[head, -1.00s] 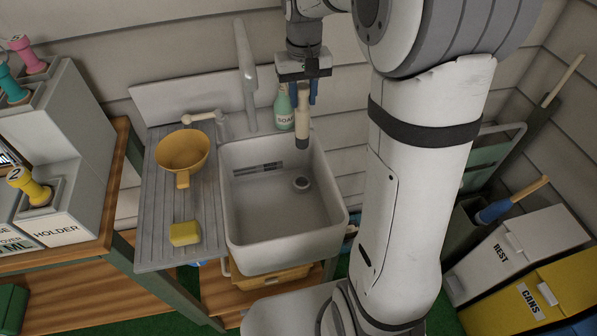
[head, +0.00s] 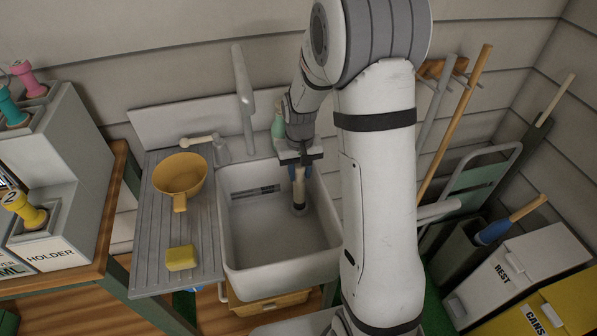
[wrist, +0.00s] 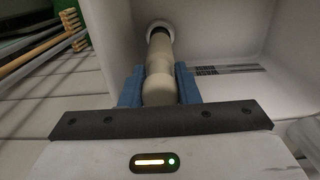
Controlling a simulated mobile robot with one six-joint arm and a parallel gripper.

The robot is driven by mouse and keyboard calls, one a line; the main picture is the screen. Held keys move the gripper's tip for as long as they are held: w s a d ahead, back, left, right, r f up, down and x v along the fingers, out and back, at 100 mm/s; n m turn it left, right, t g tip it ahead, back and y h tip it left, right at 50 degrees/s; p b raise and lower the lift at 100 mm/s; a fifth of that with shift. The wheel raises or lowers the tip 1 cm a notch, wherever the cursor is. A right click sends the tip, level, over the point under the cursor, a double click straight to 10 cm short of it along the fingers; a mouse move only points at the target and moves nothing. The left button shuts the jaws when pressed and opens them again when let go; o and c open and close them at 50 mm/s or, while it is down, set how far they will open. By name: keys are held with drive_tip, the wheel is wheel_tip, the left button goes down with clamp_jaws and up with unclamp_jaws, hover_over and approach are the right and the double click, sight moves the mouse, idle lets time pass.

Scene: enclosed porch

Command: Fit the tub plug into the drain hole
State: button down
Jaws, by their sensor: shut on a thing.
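The tub plug (head: 299,189) has a long cream handle and a dark lower end. My gripper (head: 300,172) is shut on its handle and holds it about upright, low inside the white tub (head: 262,259). In the wrist view the blue fingers of my gripper (wrist: 160,88) stand on either side of the plug (wrist: 159,62). Its dark end meets the pale ring of the drain hole (wrist: 159,24). The plug hides most of the hole, so I cannot tell how deep it sits. In the head view the plug's end covers the drain.
A yellow pan (head: 181,172) and a yellow sponge (head: 181,258) lie on the drainboard (head: 161,231) to the left. The tap (head: 243,83) rises behind the tub. A green bottle (head: 278,124) stands at its back edge, partly hidden by my arm.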

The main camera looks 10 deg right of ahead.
drive_tip(key=shift+f, duration=0.2)
drive_tip(key=c, duration=1.1)
unclamp_jaws()
wheel_tip(320, 180, up, 12)
drive_tip(key=shift+f, duration=0.15)
drive_tip(key=shift+s+r, duration=0.15)
drive_tip(key=shift+r, duration=0.1)
drive_tip(key=s+r+t, duration=0.1)
drive_tip(key=s+r, duration=0.1)
drive_tip(key=s, duration=0.8)
drive_tip(key=s+r+t, duration=0.1)
drive_tip(key=s+r, duration=0.2)
drive_tip(key=s, duration=0.8)
drive_tip(key=shift+a+t, duration=0.15)
drive_tip(key=shift+t, duration=0.15)
